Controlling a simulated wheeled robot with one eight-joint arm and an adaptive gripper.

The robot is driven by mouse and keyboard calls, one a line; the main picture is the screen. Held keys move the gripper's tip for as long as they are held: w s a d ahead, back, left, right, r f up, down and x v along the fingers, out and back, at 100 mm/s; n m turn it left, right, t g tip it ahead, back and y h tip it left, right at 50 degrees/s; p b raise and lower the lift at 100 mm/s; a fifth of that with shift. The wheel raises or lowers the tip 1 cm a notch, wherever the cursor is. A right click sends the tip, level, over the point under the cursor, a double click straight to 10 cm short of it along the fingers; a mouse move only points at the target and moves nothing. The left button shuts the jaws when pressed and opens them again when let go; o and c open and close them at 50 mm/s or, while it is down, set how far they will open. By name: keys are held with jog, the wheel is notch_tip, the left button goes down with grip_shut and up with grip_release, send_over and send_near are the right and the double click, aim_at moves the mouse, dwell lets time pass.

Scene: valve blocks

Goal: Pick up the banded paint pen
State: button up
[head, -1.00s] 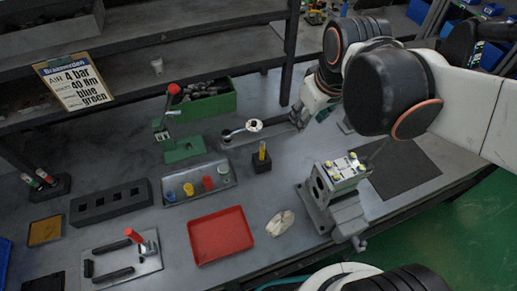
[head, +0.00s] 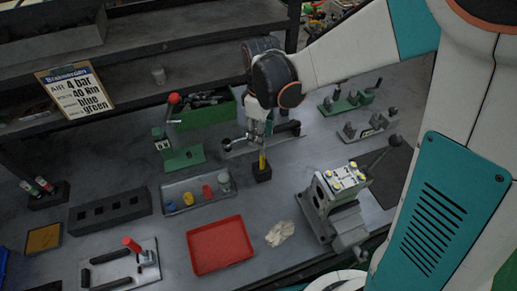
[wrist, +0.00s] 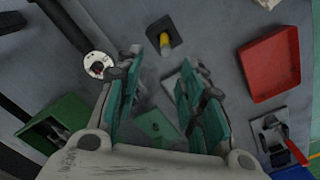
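A yellow pen-like stick (head: 262,160) stands upright in a small black block (head: 261,173) at mid-bench. Its banding is too small to make out. In the wrist view the stick (wrist: 164,43) and its block (wrist: 157,28) show just beyond my fingertips. My gripper (head: 259,139) points down above the stick, close to its top. In the wrist view my gripper (wrist: 163,62) has its green-padded fingers spread, with nothing held between them. Two white pens with red and green ends (head: 40,186) lean in a black stand at the left.
A ring-ended wrench (head: 232,142) lies close behind the block. A grey tray of coloured pieces (head: 197,190), a red tray (head: 219,244), a crumpled cloth (head: 280,233) and a valve block on a fixture (head: 343,180) surround it. A green lever press (head: 182,158) stands left.

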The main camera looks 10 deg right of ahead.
aim_at(262, 161)
jog(key=f+b, duration=0.1)
jog(key=f, duration=0.3)
jog(key=f+b, duration=0.2)
jog(key=f, duration=0.2)
jog(key=s+f+b, duration=0.1)
jog(key=f, duration=0.3)
jog(key=shift+d+f+b, duration=0.15)
jog(key=shift+d+b, duration=0.05)
jog(key=shift+b, duration=0.1)
grip_shut()
